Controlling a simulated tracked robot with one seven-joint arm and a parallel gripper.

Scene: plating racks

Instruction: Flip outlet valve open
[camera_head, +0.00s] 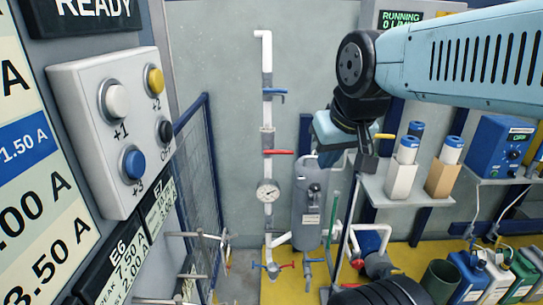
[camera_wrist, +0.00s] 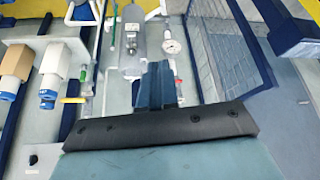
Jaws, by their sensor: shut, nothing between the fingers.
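Several valve levers show, and I cannot tell which one is the outlet valve. On the white vertical pipe (camera_head: 267,110) are a blue lever (camera_head: 273,91) and, lower, a red lever (camera_head: 279,152), both lying level across the pipe. Near the floor are another red lever (camera_head: 288,265) and a blue lever (camera_head: 313,260). A yellow lever (camera_head: 384,136) shows just right of my gripper; it also shows in the wrist view (camera_wrist: 72,100), left of the fingers. My gripper (camera_wrist: 158,72) is shut and empty, apart from the levers, in front of the grey tank (camera_head: 309,205).
A pressure gauge (camera_head: 267,190) sits on the pipe. A shelf (camera_head: 400,190) with blue-capped cartridges stands right, beside a blue control box (camera_head: 500,147). Several jugs (camera_head: 470,275) stand low right. A button panel (camera_head: 115,130) and blue-framed mesh fence (camera_head: 198,160) bound the left.

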